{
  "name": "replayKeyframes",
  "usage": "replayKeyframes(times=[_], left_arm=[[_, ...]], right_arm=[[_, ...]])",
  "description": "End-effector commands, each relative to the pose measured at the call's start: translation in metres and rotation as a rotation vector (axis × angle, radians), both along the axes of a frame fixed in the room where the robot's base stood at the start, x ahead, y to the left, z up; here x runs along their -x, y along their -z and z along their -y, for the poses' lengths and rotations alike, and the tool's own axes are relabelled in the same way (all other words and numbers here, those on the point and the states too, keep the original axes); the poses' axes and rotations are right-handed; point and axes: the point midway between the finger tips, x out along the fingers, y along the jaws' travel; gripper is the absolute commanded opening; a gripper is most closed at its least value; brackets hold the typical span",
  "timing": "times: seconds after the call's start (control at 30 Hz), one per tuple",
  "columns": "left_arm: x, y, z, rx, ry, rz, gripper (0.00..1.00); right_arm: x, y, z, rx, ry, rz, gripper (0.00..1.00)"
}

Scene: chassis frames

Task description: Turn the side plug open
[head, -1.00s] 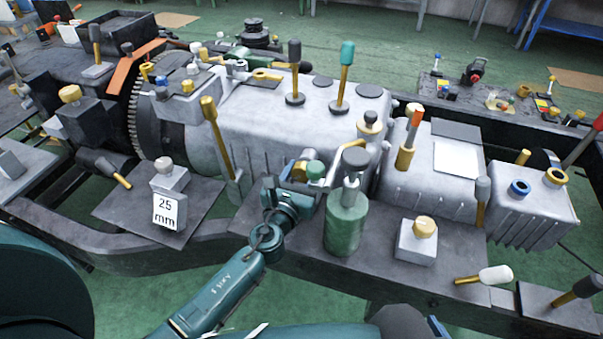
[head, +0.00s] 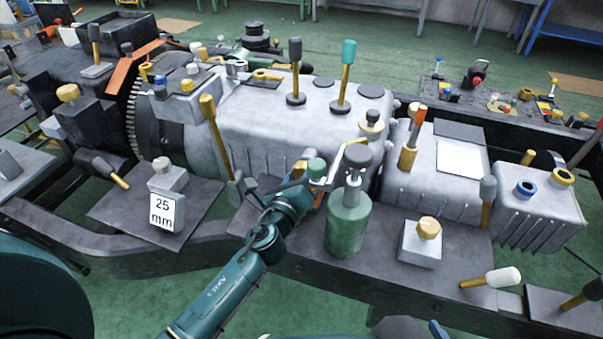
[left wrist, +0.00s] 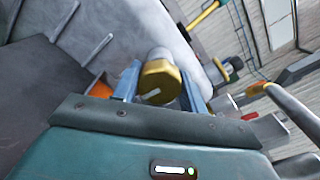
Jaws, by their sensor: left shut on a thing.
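The side plug (left wrist: 160,80) is a brass hexagonal head with a white mark on its face and a pale grey round part behind it. In the left wrist view it sits between the two blue-grey fingers of my left gripper (left wrist: 160,88), which is shut on it. In the head view my left gripper (head: 308,190) reaches the lower side wall of the grey gearbox housing (head: 270,115). My right gripper does not show.
A green cylinder with a dark knob (head: 348,225) stands just right of my left gripper. A brass-topped grey block (head: 420,245) stands further right, and a 25 mm block (head: 167,195) left.

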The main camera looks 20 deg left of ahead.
Motion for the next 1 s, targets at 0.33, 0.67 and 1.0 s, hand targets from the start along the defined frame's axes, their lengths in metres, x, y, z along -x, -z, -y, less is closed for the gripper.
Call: replayKeyframes(times=[0.33, 0.67, 1.0], left_arm=[[0.0003, 0.0004, 0.0001, 0.027, 0.000, -0.002, 0.19], [0.0003, 0.0004, 0.0001, 0.024, 0.000, -0.002, 0.53], [0.0002, 0.0003, 0.0000, 0.024, 0.000, -0.001, 0.64]], right_arm=[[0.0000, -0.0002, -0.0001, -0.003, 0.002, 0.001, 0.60], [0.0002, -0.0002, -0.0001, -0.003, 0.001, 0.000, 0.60], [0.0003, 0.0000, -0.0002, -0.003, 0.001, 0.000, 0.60]])
